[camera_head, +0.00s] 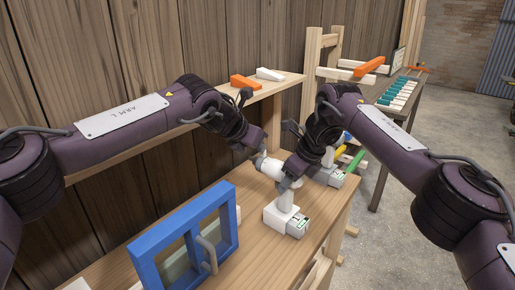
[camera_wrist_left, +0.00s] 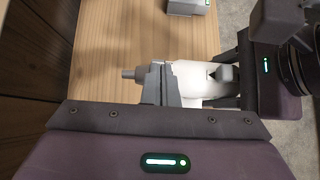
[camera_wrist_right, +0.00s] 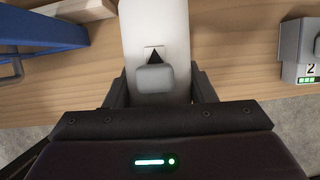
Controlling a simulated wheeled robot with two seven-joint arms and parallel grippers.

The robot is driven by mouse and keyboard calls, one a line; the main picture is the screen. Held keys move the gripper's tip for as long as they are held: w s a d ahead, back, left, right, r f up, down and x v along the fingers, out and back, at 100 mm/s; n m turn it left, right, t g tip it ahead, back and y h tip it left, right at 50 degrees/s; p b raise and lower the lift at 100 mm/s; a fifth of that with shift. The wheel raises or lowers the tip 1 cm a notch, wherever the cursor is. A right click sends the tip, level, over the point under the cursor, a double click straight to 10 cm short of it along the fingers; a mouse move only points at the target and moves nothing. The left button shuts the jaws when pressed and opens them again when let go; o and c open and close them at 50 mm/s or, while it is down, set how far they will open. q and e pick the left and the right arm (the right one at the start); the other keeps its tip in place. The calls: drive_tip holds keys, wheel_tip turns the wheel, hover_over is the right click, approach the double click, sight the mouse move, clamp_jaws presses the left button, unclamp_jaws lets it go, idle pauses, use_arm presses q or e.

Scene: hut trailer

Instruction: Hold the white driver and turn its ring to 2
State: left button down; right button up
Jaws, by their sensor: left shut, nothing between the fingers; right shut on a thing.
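My right gripper (camera_head: 289,183) is shut on the driver. The right wrist view shows its white body (camera_wrist_right: 155,25) between the fingers, with a black triangle mark and a grey block. My left gripper (camera_wrist_left: 160,84) is shut and empty at the driver's nose. There the grey tip (camera_wrist_left: 130,73) sticks out to the left. The fingers largely hide the ring, and its number cannot be read.
A grey box marked 2 with green bars (camera_wrist_right: 303,72) stands right of the driver. A blue frame with a grey handle (camera_head: 228,222) stands at the front left of the workbench. Orange (camera_head: 243,81) and white (camera_head: 270,74) pieces lie on the shelf by the wall.

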use_arm(q)
wheel_tip(320, 180, up, 10)
drive_tip(key=s+a, duration=0.1)
drive_tip(key=s, duration=0.1)
drive_tip(key=shift+a, duration=0.3)
use_arm(e)
drive_tip(key=o, duration=1.5)
drive_tip(key=shift+r, duration=0.1)
